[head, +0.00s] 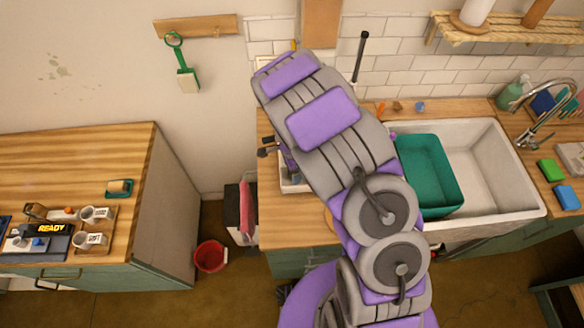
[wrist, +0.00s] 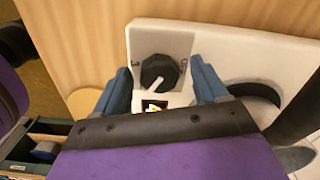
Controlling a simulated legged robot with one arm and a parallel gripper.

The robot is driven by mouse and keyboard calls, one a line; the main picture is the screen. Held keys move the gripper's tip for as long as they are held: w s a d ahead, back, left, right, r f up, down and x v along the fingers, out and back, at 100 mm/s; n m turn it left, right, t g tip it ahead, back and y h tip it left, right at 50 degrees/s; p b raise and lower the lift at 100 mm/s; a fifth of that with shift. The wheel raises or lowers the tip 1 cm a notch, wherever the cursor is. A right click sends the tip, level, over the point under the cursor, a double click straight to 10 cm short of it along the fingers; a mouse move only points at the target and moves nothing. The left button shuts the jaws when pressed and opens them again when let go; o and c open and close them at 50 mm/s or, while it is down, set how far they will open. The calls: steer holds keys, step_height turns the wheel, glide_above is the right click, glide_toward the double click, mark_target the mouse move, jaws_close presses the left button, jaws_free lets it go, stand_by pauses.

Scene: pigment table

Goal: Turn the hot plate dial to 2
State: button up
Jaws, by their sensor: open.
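The hot plate (wrist: 210,45) is a white unit on the wooden counter in the wrist view. Its black round dial (wrist: 159,72) with a pale pointer shows on a grey panel. A small lit display (wrist: 154,106) sits just below the dial and is partly covered. My gripper (wrist: 160,80) is open, with one blue finger on each side of the dial, and the dial looks free between them. In the head view my arm hides most of the hot plate, and only a white edge (head: 290,186) shows.
A dark round opening or plate (wrist: 255,92) lies right of the dial. In the head view a white sink (head: 490,180) with a green basin (head: 430,175) is right of my arm. A second counter (head: 75,170) stands left, with a red bucket (head: 210,256) on the floor between.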

steer(key=shift+d, duration=0.1)
steer(key=shift+d+r, duration=0.2)
steer(key=shift+r, duration=0.2)
step_height(320, 180, up, 16)
steer(key=shift+a+r, duration=0.25)
steer(key=shift+a, duration=0.05)
stand_by(0.3)
steer(key=s+d+r+n+b, duration=0.2)
steer(key=s+d+n+b, duration=0.15)
steer(key=s, duration=0.25)
steer(key=s+d+r+n+b, duration=0.2)
steer(key=s+d+b, duration=0.15)
steer(key=s, duration=0.35)
steer(key=s+d+f+n+g+b, duration=0.1)
steer(key=s+d+f+n+b, duration=0.2)
steer(key=s+n, duration=0.6)
steer(key=s+b, duration=0.2)
steer(key=s, duration=0.8)
steer(key=shift+f+g, duration=0.2)
steer(key=shift+g, duration=0.2)
